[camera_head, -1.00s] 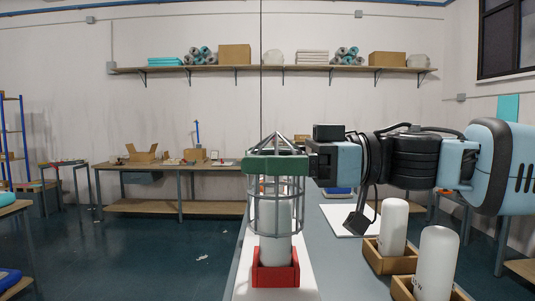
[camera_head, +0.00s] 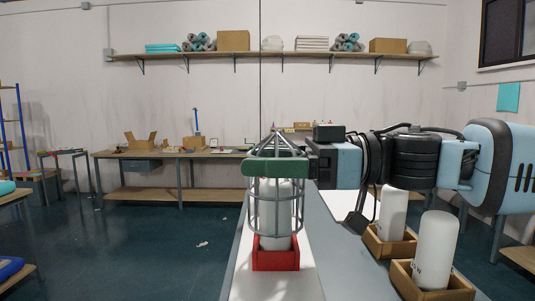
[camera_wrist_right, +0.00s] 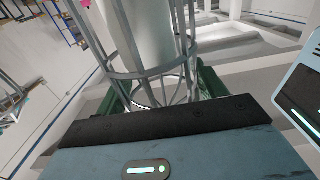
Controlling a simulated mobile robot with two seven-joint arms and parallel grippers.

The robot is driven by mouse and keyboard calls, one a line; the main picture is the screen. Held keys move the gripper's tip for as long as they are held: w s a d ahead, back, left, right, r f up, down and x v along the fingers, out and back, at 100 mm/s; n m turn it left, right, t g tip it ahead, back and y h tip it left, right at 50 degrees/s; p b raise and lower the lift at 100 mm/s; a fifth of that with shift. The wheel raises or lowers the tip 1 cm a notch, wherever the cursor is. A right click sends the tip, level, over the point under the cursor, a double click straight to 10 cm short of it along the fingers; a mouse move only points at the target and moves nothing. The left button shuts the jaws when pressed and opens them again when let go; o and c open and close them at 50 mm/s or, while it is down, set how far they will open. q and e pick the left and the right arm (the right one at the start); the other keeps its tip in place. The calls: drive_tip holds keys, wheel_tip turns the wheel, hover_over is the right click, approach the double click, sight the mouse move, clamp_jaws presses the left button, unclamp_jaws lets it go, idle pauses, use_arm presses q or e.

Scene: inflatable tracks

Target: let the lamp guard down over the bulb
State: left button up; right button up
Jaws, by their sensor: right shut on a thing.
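The lamp guard is a grey wire cage with a green collar (camera_head: 275,168) near its peaked top, seen upright in the head view. The white bulb (camera_head: 275,215) stands upright in a red box (camera_head: 276,260), inside the cage wires. The cage's lower end appears near the top of the red box; I cannot tell whether they touch. My right gripper (camera_head: 310,162) is shut on the collar from the right, its fingertips mostly hidden. In the right wrist view, the bulb (camera_wrist_right: 150,30) shows between the cage wires, with green collar parts (camera_wrist_right: 209,82) beyond my gripper. My left gripper is out of view.
Two more white cylinders (camera_head: 392,212) (camera_head: 435,250) stand in wooden boxes on the grey bench to the right, below my right arm. A white board (camera_head: 340,203) lies behind them.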

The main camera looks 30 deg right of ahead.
drive_tip(key=shift+f, duration=0.95)
drive_tip(key=o, duration=1.1)
drive_tip(key=shift+c, duration=0.2)
